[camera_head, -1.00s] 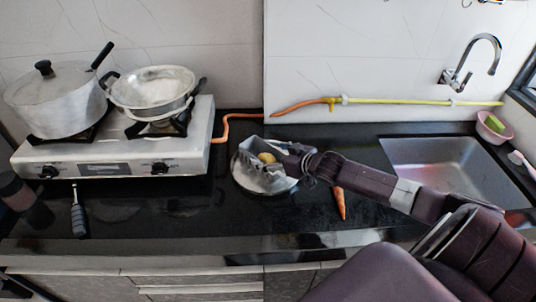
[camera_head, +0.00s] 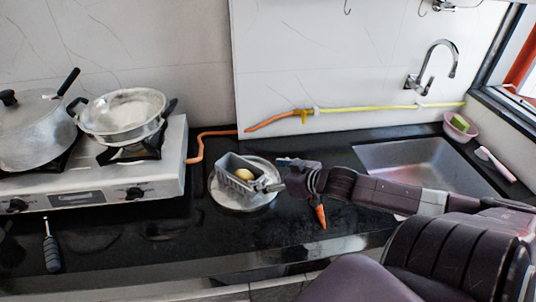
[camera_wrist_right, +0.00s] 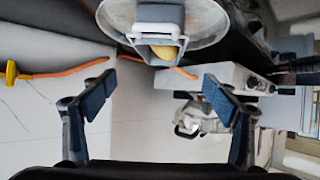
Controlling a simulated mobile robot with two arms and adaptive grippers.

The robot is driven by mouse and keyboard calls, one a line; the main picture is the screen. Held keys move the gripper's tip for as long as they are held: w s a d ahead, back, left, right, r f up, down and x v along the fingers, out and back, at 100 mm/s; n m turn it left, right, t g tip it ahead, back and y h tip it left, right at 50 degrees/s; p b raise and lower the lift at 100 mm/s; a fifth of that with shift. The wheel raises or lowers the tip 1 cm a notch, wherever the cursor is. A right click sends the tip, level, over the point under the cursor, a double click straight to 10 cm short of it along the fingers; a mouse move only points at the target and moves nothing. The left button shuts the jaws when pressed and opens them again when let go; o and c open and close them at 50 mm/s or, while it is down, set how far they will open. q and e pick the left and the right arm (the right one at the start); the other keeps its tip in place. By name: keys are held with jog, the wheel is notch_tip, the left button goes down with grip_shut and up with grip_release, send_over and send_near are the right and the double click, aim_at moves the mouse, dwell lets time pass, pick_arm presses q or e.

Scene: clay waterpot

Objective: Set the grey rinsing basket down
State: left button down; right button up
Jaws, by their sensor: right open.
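The grey rinsing basket (camera_head: 230,181) rests on a round metal plate (camera_head: 240,204) on the black counter, right of the stove. A yellowish round item (camera_head: 243,174), like a potato, lies in it. The basket also shows at the top of the right wrist view (camera_wrist_right: 160,13). My right gripper (camera_head: 284,176) is just right of the basket in the head view. In the right wrist view my right gripper (camera_wrist_right: 157,96) has its fingers wide apart with nothing between them, and the basket lies beyond the fingertips. My left gripper is not in view.
A carrot (camera_head: 320,216) lies under my right arm. The stove (camera_head: 120,184) with a pot (camera_head: 35,130) and a pan (camera_head: 122,113) is on the left. The sink (camera_head: 415,165) is on the right. A dark-handled tool (camera_head: 51,250) lies at front left. The front counter is mostly clear.

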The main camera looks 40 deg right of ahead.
jog(key=shift+v, duration=0.75)
